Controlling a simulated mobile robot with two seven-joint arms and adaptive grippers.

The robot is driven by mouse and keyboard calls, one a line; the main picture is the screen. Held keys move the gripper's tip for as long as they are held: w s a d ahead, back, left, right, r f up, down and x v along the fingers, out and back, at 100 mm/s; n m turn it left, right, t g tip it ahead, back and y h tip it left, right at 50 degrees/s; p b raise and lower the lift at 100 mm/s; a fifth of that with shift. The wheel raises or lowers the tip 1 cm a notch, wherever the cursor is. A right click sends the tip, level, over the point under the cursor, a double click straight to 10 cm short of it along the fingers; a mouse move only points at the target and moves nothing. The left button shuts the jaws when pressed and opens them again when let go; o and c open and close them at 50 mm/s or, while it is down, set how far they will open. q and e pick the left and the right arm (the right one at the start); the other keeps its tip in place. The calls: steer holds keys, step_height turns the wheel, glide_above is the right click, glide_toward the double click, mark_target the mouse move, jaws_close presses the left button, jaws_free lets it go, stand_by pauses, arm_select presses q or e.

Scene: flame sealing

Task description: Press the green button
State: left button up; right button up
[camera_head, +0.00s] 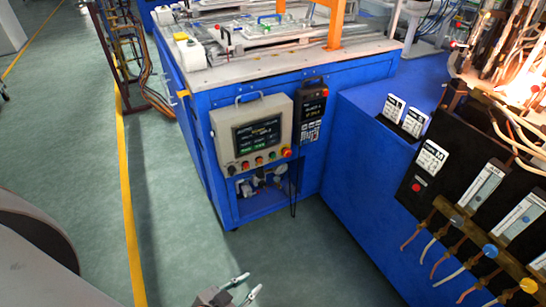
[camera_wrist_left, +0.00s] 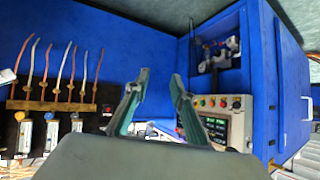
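The grey control box (camera_head: 222,127) hangs on the front of the blue workbench. Its screen is lit, and a row of small coloured buttons runs below it. The green button (camera_head: 271,156) appears to sit beside the larger red knob (camera_head: 287,152); it is tiny in both views. My left gripper (camera_head: 247,285) is at the bottom of the head view, well short of the box, with its fingers apart and nothing between them. In the left wrist view the gripper (camera_wrist_left: 157,92) is open, and the upside-down control box (camera_wrist_left: 243,125) is partly hidden behind a finger. My right gripper is not in view.
A dark handheld pendant (camera_head: 312,105) hangs right of the box, its cable dangling. An open bay with gauges (camera_head: 262,183) lies below. A blue cabinet (camera_head: 350,170) stands on the right. Green floor (camera_head: 180,230) is clear in front of the bench.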

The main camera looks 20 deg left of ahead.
arm_select(q)
jaws_close()
stand_by(1.3)
